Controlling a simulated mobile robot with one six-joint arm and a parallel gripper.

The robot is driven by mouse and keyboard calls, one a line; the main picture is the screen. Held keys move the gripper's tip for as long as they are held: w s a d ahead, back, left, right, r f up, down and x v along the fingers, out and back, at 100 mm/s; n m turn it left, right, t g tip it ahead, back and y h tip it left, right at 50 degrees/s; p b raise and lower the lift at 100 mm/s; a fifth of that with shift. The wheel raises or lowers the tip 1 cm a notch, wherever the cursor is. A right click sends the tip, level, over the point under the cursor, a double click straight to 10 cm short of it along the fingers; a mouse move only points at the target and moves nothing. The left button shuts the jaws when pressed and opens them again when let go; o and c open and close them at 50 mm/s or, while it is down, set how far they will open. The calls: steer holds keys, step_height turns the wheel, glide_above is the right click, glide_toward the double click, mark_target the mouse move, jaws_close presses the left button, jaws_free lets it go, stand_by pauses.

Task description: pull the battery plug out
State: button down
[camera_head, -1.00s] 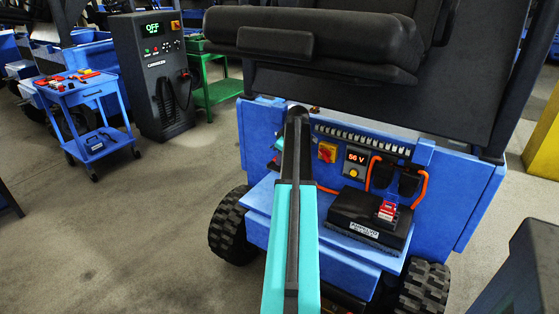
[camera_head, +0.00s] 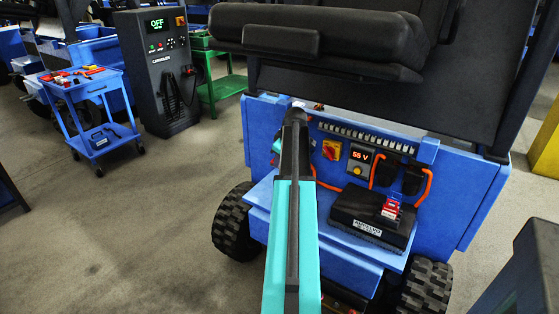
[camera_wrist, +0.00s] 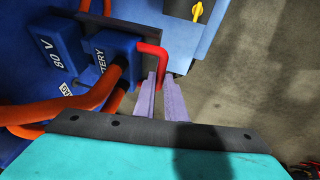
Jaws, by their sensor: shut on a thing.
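The battery plug (camera_wrist: 116,50) is a blue block lettered "BATTERY" with a red loop handle (camera_wrist: 163,62) on its right side, in the wrist view. A second blue block (camera_wrist: 45,50), marked "80 V", lies to its left. Dark pieces show between the blocks; I cannot tell whether they are still joined. My gripper (camera_wrist: 161,88) has its pale fingers shut on the red handle. In the head view my arm hides the gripper and both blocks.
Thick orange cables (camera_wrist: 85,108) run close left of my fingers. The vehicle's blue panel carries a lit voltage display (camera_head: 360,156) and a black box (camera_head: 370,215). A charger reading OFF (camera_head: 155,75) and a blue trolley (camera_head: 85,92) stand at left.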

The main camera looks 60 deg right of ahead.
steer(key=c, duration=1.8)
jaws_free()
steer(key=shift+r, duration=0.15)
steer(key=v, duration=1.3)
steer(key=shift+s+r, duration=0.25)
steer(key=shift+w+a, duration=0.1)
